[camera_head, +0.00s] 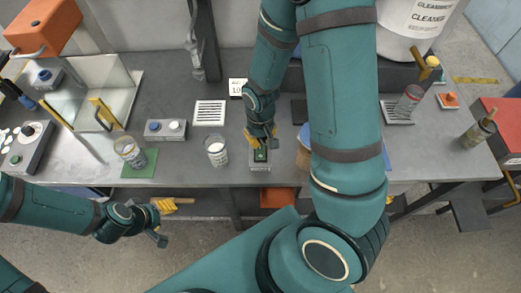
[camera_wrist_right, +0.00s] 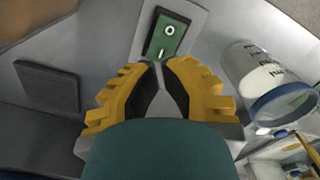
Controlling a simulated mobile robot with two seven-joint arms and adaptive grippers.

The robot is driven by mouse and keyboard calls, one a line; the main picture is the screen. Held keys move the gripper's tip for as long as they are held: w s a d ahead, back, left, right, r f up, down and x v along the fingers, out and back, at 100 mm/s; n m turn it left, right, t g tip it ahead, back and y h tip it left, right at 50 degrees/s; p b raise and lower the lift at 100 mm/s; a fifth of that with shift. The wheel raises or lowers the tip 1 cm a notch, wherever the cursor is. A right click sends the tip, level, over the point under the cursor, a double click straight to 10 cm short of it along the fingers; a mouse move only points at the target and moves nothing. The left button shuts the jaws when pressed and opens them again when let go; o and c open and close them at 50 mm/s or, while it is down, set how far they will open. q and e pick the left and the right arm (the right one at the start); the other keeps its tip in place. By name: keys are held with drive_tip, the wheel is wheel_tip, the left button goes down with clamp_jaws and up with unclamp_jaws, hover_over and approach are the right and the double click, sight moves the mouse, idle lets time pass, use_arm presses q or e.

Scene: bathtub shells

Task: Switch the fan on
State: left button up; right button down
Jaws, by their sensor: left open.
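A green rocker switch marked with a circle and a line sits in a grey housing near the front edge of the bench. It shows in the right wrist view (camera_wrist_right: 167,34) and, small, in the head view (camera_head: 261,155). My right gripper (camera_head: 261,136) points down at it; its yellow fingertips (camera_wrist_right: 161,65) are together, empty, at the switch's line-marked end. I cannot tell whether they touch it. My left gripper (camera_head: 164,206) is open and empty, in front of the bench. I cannot make out a fan for certain.
A glass of white material (camera_head: 217,151) stands left of the switch. A grey box with two knobs (camera_head: 165,129), a white slotted plate (camera_head: 209,113) and a jar on a green mat (camera_head: 139,164) are further left. A lettered jar (camera_wrist_right: 268,82) stands close beside my right gripper.

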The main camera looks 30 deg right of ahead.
sight(260, 147)
drive_tip(key=shift+f+b, duration=1.5)
drive_tip(key=shift+f, duration=0.25)
idle(1.1)
drive_tip(key=shift+r, duration=0.1)
drive_tip(key=shift+r+p, duration=2.85)
drive_tip(key=shift+r, duration=0.65)
drive_tip(key=shift+f, duration=0.1)
